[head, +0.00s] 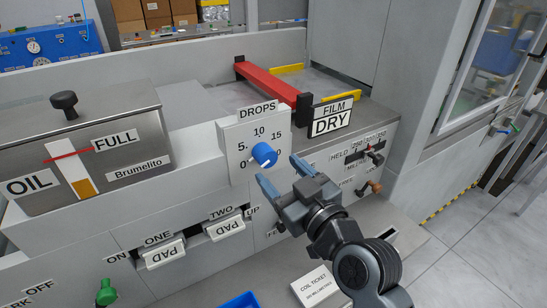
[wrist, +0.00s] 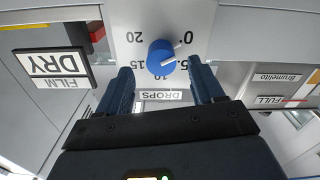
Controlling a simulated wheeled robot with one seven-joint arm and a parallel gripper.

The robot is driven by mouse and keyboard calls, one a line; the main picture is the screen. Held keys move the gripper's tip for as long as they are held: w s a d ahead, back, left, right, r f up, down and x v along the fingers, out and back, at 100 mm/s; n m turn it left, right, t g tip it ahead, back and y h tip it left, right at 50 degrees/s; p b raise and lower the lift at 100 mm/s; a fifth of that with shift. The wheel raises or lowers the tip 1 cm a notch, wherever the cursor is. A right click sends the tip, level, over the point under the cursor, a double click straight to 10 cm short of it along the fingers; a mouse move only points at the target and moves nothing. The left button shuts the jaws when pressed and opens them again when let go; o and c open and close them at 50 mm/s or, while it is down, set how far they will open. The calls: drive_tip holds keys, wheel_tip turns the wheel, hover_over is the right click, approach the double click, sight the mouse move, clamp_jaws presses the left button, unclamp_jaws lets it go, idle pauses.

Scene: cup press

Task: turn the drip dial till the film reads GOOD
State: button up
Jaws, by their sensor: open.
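The blue drip dial (head: 264,155) sits on the light panel under the DROPS label (head: 258,110). Its white pointer mark points at or near 0. The FILM sign (head: 332,115) reads DRY. My gripper (head: 279,172) is open and empty in front of the dial, slightly to its lower right in the head view. In the wrist view, which is upside down, the dial (wrist: 162,58) shows between and beyond the two fingers (wrist: 160,80), with no clear contact. The film sign (wrist: 52,68) also shows there.
A red bar (head: 272,82) lies across the press bed behind the dial. The oil tank (head: 85,150) stands at left. Two PAD switches (head: 163,253) are below the dial. Small levers (head: 374,156) sit on the right panel. A coil ticket (head: 318,285) lies low in front.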

sight(269, 162)
drive_tip(key=shift+p+x, duration=0.35)
drive_tip(key=shift+x, duration=1.9)
drive_tip(key=c, duration=1.1)
